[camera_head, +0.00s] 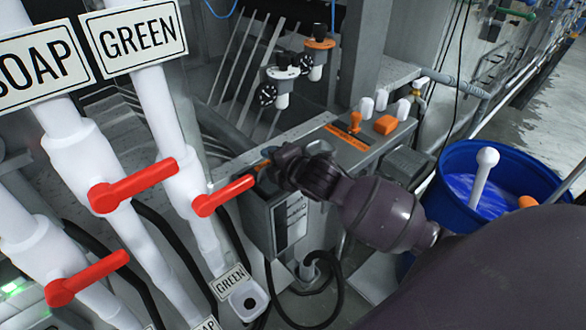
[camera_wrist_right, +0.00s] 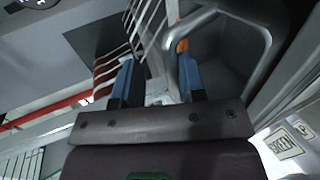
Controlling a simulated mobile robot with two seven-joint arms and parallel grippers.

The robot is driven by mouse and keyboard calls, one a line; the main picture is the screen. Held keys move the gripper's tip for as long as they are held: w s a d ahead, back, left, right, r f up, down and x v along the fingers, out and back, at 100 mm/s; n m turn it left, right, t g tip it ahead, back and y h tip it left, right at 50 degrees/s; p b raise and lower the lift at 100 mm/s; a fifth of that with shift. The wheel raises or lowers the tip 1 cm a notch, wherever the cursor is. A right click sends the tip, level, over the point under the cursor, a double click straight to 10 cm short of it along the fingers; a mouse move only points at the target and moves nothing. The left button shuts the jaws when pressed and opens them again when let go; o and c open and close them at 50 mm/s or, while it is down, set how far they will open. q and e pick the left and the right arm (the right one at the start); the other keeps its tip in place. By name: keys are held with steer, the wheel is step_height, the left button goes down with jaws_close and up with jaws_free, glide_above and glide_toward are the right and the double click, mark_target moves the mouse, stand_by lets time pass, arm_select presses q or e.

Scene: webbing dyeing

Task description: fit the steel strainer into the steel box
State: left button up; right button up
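I cannot make out the steel strainer or the steel box with certainty in either view. A grey metal piece with a rounded bar-like rim (camera_wrist_right: 266,50) shows at the upper right of the right wrist view; I cannot tell whether it is one of them. My right gripper (camera_head: 264,170) is near the middle of the head view, close to the end of a red valve handle. In the right wrist view its two blue fingers (camera_wrist_right: 157,82) stand apart, with no held object clear between them. My left gripper is not in view.
White pipes with red valve handles (camera_head: 133,186) and SOAP and GREEN signs (camera_head: 135,38) stand at the left. A grey control box (camera_head: 365,140) with orange and white knobs is beyond my right gripper. A blue barrel (camera_head: 440,200) stands at the right. Black hoses hang below.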

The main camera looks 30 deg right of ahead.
steer(key=v, duration=1.1)
steer(key=s+f+m+g, duration=0.1)
steer(key=s+f+m, duration=0.4)
steer(key=f, duration=0.3)
steer(key=s+f+m+h, duration=0.1)
steer(key=s+f+m, duration=0.3)
steer(key=f+m, duration=0.3)
steer(key=s+a+f+m+g, duration=0.1)
steer(key=s+f+m, duration=0.4)
steer(key=f, duration=0.5)
steer(key=shift+s+f+m+g+h+b, duration=0.3)
steer(key=shift+s+f+m+b, duration=0.1)
steer(key=shift+m, duration=0.5)
steer(key=shift+w, duration=0.1)
